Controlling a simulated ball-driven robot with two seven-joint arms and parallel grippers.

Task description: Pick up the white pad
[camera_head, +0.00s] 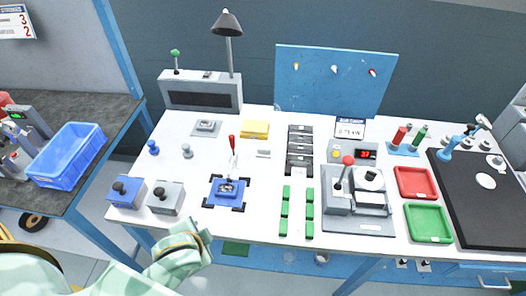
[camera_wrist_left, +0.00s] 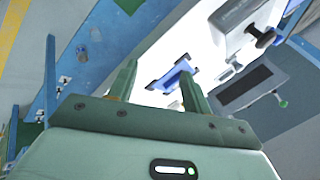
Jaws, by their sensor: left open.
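A flat white round piece (camera_head: 486,181) lies on the black mat at the right of the bench; I cannot tell for certain that it is the white pad. My right gripper is out of view.
The blue fixture with a red-handled lever (camera_head: 228,188) stands near the front edge. Green blocks (camera_head: 310,212), a grey lever machine (camera_head: 338,202), a red tray (camera_head: 416,182) and a green tray (camera_head: 428,222) fill the right half. Bare white bench (camera_head: 262,205) shows between fixture and green blocks.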

